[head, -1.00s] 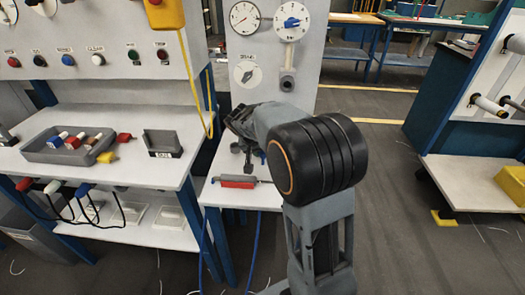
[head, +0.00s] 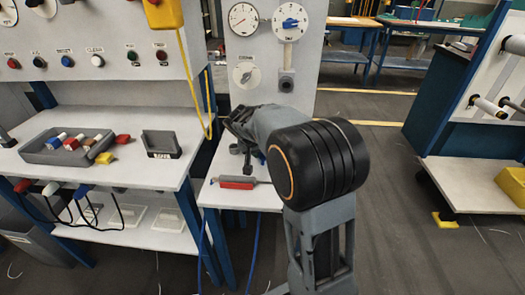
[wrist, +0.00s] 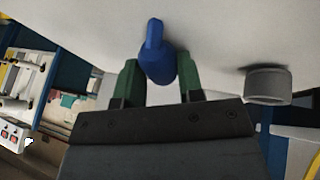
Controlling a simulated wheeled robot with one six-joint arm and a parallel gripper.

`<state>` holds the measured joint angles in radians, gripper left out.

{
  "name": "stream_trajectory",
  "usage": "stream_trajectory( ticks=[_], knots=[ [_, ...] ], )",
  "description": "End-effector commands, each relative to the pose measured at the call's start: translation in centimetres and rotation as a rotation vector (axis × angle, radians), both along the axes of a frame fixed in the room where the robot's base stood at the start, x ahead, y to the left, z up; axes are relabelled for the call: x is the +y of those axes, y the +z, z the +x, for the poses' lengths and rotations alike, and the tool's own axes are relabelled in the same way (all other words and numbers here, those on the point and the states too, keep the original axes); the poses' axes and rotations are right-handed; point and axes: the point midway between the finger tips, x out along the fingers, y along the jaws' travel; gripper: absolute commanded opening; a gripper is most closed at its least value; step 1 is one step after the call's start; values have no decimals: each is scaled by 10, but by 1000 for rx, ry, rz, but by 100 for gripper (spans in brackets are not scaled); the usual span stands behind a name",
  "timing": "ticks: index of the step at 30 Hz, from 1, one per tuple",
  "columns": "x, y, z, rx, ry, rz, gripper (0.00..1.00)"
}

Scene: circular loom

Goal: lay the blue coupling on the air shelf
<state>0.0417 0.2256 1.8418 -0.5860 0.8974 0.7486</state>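The blue coupling (wrist: 156,52) shows in the wrist view between the two green fingertips of my gripper (wrist: 160,80), which look closed on its sides. Its narrow end points away from my gripper toward a white surface; I cannot tell whether it touches. In the head view my gripper (head: 246,158) is over the small white air shelf (head: 225,198) below the gauge panel, mostly hidden by my arm. A small bit of blue shows beside its fingers. A red and grey piece (head: 237,183) lies on the shelf near the front.
A grey round fitting (wrist: 267,85) stands on the white surface to the right in the wrist view. On the left bench, a grey tray (head: 45,156) holds several coloured pieces beside a small dark bin (head: 162,145). A yellow cable (head: 193,95) hangs between bench and panel.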

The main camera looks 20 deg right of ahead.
Motion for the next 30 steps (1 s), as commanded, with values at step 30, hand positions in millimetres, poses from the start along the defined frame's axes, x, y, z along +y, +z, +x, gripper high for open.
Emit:
stream_trajectory(
  ticks=[30],
  knots=[
    [61,123,-39,-11,0,1,63]
  ],
)
